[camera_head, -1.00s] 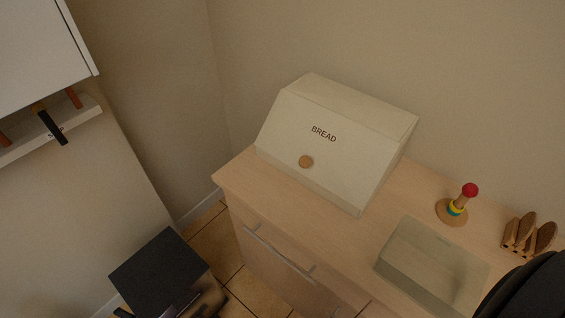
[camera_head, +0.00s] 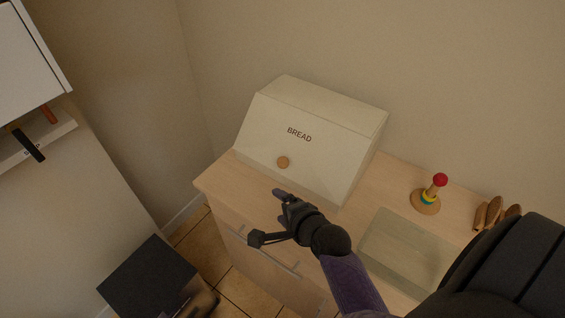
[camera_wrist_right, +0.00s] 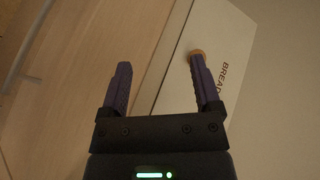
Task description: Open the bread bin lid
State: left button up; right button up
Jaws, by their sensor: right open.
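The cream bread bin (camera_head: 310,140) stands on the wooden counter with its sloped front lid shut. The lid carries the word BREAD and a round wooden knob (camera_head: 283,162). My right gripper (camera_head: 278,194) is in front of the bin, below the knob in the head view, and holds nothing. In the right wrist view the fingers (camera_wrist_right: 158,75) are spread apart. The knob (camera_wrist_right: 197,54) shows there just behind the tip of the right-hand finger, which partly hides it; I cannot tell if they touch. My left gripper is not in view.
A clear-looking container (camera_head: 405,250) sits on the counter (camera_head: 375,180) right of the bin. Behind it stand a ring-stacking toy (camera_head: 427,198) and wooden pieces (camera_head: 490,212). Drawer handles (camera_head: 270,255) are on the counter front. A dark box (camera_head: 148,278) stands lower left.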

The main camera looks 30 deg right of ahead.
aim_at(284, 164)
jog(key=w+d+m+h+b, duration=0.1)
jog(key=w+d+m+b, duration=0.1)
jog(key=w+m, duration=0.1)
jog(key=w+d+f+m+t+h+b, duration=0.1)
jog(key=w+d+m+b, duration=0.2)
jog(key=w+m, duration=0.1)
jog(key=w+d+m+t+h+b, duration=0.1)
jog(key=w+d+m+b, duration=0.1)
jog(key=w+m, duration=0.1)
jog(key=shift+w+d+f+h, duration=0.25)
jog(key=shift+w+f+h, duration=0.1)
jog(key=shift+w, duration=0.3)
jog(key=shift+w+d+r+b, duration=0.1)
jog(key=shift+w+r+b, duration=0.05)
jog(key=shift+w+b, duration=0.15)
grip_shut()
dwell(0.4)
